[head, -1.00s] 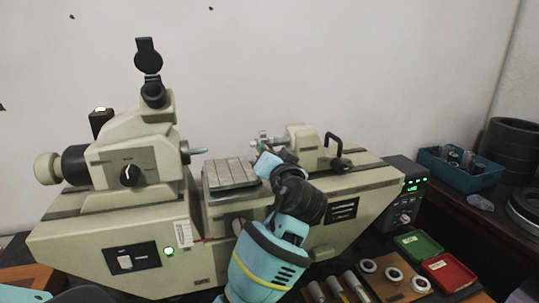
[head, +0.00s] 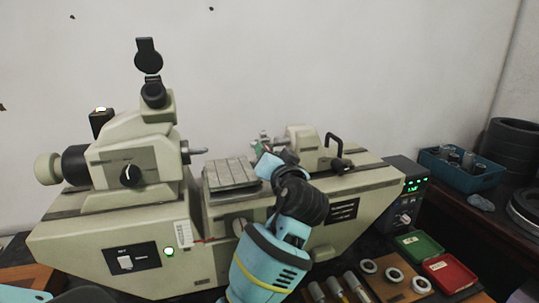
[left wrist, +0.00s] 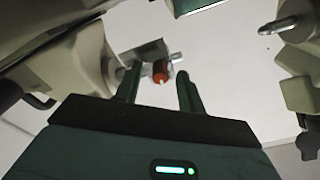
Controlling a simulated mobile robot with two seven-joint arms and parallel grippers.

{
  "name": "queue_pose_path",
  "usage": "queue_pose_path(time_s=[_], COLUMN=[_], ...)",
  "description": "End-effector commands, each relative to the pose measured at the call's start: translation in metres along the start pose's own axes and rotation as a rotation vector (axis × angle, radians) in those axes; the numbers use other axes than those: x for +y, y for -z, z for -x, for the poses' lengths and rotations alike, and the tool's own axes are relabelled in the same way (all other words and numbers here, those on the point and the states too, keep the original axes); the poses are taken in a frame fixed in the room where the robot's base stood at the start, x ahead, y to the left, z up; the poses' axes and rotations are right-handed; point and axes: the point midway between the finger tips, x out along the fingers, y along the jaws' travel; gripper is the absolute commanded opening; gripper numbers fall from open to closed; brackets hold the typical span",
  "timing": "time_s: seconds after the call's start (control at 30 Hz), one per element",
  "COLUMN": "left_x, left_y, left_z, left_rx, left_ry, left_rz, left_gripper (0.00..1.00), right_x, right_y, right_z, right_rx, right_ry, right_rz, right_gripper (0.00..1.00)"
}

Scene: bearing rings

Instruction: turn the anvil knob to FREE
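A black rotary knob (head: 130,176) with a white pointer is on the front of the machine's left head. Its pointer is near upright; the small labels around it cannot be read, so I cannot tell whether it is the anvil knob. My right gripper is not in view.
The ribbed table (head: 230,174) sits between the spindle (head: 196,151) and the right-hand head (head: 301,146). A display box (head: 405,185) stands at the right. Green (head: 418,244) and red (head: 449,271) trays and several rings are in front. A blue bin (head: 460,172) is farther right.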

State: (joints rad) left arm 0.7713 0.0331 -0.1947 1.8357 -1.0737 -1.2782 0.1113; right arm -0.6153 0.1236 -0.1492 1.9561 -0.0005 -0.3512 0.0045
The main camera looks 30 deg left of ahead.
Motion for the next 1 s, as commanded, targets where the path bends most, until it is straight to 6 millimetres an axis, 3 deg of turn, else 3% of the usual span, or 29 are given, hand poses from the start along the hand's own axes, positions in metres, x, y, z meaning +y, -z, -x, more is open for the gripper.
queue_pose_path(time_s=[0.3,0.5,1.0], left_x=[0.003,0.002,0.0], left_y=[-0.002,-0.002,-0.001], left_z=[0.048,0.069,0.074], left_rx=[-0.002,-0.002,-0.001], left_ry=[-0.005,-0.004,-0.001], left_rz=[0.0,-0.002,0.0], left_gripper=[0.39,0.39,0.39], right_x=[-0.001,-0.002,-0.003], right_y=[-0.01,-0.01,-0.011], right_z=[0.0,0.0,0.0], right_rx=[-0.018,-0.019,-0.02], right_ry=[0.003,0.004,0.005], right_rz=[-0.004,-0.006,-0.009], right_gripper=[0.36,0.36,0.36])
